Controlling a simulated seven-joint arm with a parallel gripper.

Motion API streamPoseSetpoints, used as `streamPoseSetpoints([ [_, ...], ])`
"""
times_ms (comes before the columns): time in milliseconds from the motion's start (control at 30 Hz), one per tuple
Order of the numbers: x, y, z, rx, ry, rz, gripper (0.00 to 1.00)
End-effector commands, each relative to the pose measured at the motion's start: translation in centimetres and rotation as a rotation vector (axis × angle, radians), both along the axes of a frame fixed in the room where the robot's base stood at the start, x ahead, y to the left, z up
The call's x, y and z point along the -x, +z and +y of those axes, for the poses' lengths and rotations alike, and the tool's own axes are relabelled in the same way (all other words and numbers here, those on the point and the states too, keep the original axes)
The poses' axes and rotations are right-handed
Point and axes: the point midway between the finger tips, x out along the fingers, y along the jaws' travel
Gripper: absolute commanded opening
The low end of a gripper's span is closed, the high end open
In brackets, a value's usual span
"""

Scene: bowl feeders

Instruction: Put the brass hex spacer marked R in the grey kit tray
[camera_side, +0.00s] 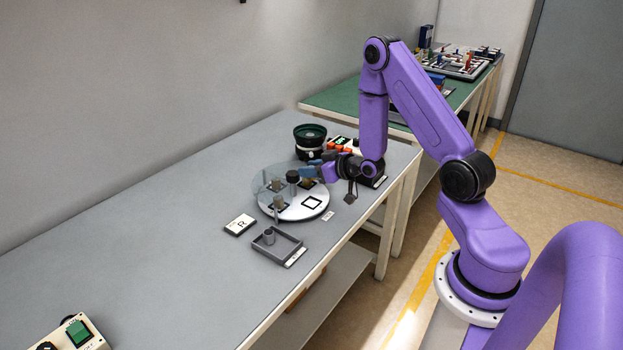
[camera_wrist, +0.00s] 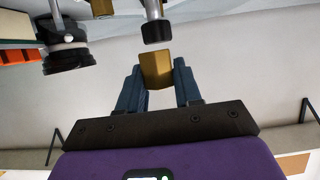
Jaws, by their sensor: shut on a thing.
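My gripper (camera_side: 311,172) is at the far right edge of the round white dial, its blue fingers level and pointing left. In the wrist view the fingers (camera_wrist: 157,85) are shut on a brass hex spacer (camera_wrist: 157,70). No letter on the held spacer can be read. Another brass piece (camera_wrist: 102,8) shows at the top of the wrist view. In the side view, brownish pieces (camera_side: 277,203) stand on the dial.
The dial (camera_side: 300,212) has a dark centre post (camera_side: 292,178) and a clear cover over its left part. A black and green bowl feeder (camera_side: 309,140) stands behind. A card with R (camera_side: 240,224) lies left of the tray. The left bench is mostly clear.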

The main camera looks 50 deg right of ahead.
Motion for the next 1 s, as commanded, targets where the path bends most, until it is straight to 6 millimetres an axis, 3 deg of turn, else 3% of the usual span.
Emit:
streamPoseSetpoints([
  [167,-0.1,0.5,0.9,-0.001,0.003,0.001,0.00],
  [267,-0.2,0.2,2.5,-0.001,0.005,0.002,0.00],
  [700,1.3,-1.9,12.7,0.001,0.002,0.003,0.00],
  [1000,3.9,-2.5,17.4,0.001,0.001,0.001,0.00],
])
